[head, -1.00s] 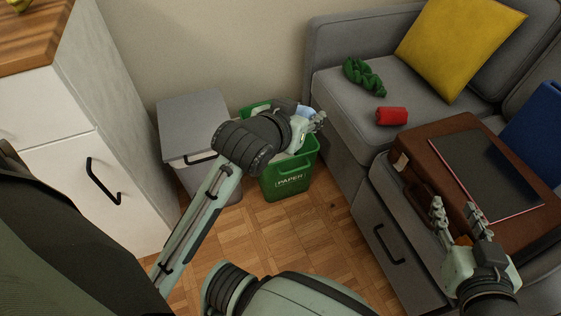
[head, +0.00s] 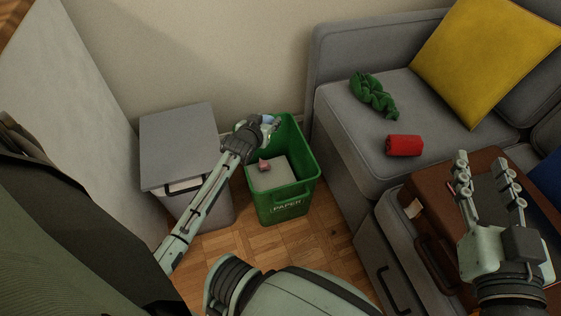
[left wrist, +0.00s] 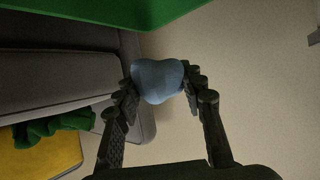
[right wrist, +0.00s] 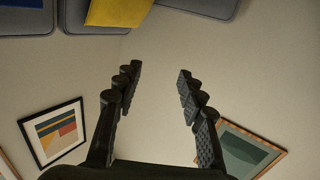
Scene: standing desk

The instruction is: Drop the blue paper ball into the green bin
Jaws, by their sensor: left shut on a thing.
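The green bin (head: 312,181) marked PAPER stands on the floor between a grey cabinet and the sofa. A pale block and a small pinkish piece lie inside it. My left gripper (head: 271,121) is at the bin's far left rim, over or just inside the opening; I cannot tell its exact height. It is shut on the blue paper ball (left wrist: 158,80), which sits between its fingertips in the left wrist view. The ball is mostly hidden in the head view. My right gripper (head: 488,178) is open and empty above the brown briefcase, also seen in the right wrist view (right wrist: 160,78).
The grey cabinet (head: 178,145) stands close left of the bin. The grey sofa (head: 345,135) is close on the right, with a red roll (head: 405,146), a green twisted thing (head: 373,95) and a yellow cushion (head: 485,60). The brown briefcase (head: 430,215) lies under my right gripper.

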